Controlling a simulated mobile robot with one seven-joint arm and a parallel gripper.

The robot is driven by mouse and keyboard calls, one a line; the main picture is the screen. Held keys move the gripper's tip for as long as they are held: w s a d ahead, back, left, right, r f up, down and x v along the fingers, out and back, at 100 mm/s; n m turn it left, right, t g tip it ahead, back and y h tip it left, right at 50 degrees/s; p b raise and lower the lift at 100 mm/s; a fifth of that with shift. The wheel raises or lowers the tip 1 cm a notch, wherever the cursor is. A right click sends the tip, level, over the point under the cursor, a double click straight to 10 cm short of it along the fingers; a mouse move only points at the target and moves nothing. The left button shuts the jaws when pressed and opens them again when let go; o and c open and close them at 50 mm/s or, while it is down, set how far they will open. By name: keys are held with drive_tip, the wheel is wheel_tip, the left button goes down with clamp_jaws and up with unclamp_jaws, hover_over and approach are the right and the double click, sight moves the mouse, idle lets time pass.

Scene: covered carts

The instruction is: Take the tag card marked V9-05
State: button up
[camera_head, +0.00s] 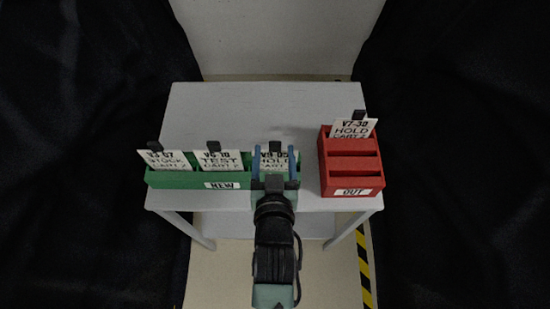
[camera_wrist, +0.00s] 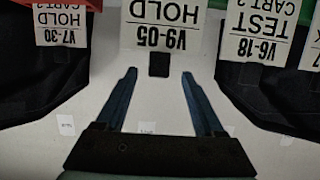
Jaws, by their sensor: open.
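The tag card marked V9-05 HOLD (camera_head: 270,163) stands in the right part of the green rack (camera_head: 190,181), with a black tab (camera_head: 275,146) on top. In the wrist view the card (camera_wrist: 165,24) appears upside down at top centre, its tab (camera_wrist: 158,64) lying between the lines of my fingers. My gripper (camera_head: 275,152) is open, with one blue finger on each side of the card in the head view. The wrist view shows the gripper (camera_wrist: 159,75) empty, fingertips near the tab; I cannot tell if they touch. My arm hides the card's lower part.
A TEST card (camera_head: 220,160) and a STOCK card (camera_head: 166,160) stand further left in the green rack. A red rack (camera_head: 352,172) marked OUT, holding the V7-30 card (camera_head: 353,128), stands right on the grey cart top (camera_head: 260,105). Black curtains hang on both sides.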

sight(275, 146)
drive_tip(key=shift+x, duration=1.8)
drive_tip(key=shift+d, duration=0.1)
drive_tip(key=shift+c, duration=0.3)
clamp_jaws()
